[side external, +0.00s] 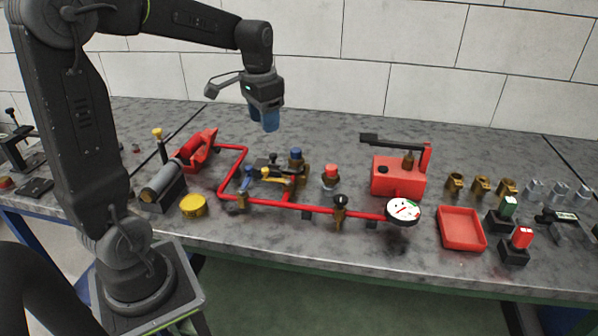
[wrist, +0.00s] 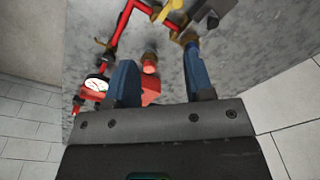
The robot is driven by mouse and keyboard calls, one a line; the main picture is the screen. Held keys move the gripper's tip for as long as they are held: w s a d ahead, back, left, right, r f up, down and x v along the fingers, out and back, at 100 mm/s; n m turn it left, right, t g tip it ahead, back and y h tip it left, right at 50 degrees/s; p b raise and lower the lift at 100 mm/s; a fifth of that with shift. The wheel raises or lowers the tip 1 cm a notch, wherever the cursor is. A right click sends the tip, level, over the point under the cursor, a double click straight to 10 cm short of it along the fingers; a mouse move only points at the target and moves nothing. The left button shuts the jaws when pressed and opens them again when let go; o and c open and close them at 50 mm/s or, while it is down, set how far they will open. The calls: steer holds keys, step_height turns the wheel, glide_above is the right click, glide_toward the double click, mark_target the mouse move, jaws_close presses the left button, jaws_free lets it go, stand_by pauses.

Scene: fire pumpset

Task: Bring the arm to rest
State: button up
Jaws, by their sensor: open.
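My gripper (side external: 264,120) hangs with its blue fingers pointing down, well above the back part of the bench. In the wrist view my gripper (wrist: 158,80) shows two blue fingers spread apart with nothing between them that it holds. Below and in front of it stands the red pipe run (side external: 300,206) with brass fittings. A blue-capped valve (side external: 296,156) and a red-capped fitting (side external: 331,175) stand near the pipe. The red-capped fitting also shows between the fingers in the wrist view (wrist: 150,64), farther down.
A red pump box (side external: 397,177) with a black lever stands right of centre. A round gauge (side external: 403,211), a red tray (side external: 461,229) and several brass fittings (side external: 481,185) lie further right. A yellow cap (side external: 193,206) lies at left. The air around my gripper is clear; a white wall stands behind.

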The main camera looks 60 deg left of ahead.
steer(key=s+d+r+t, duration=0.1)
steer(key=s+d+t, duration=0.3)
steer(key=s+d, duration=0.9)
steer(key=d, duration=0.3)
steer(key=shift+s+d+t, duration=0.3)
steer(key=shift+s+t, duration=0.05)
steer(key=shift+t, duration=0.05)
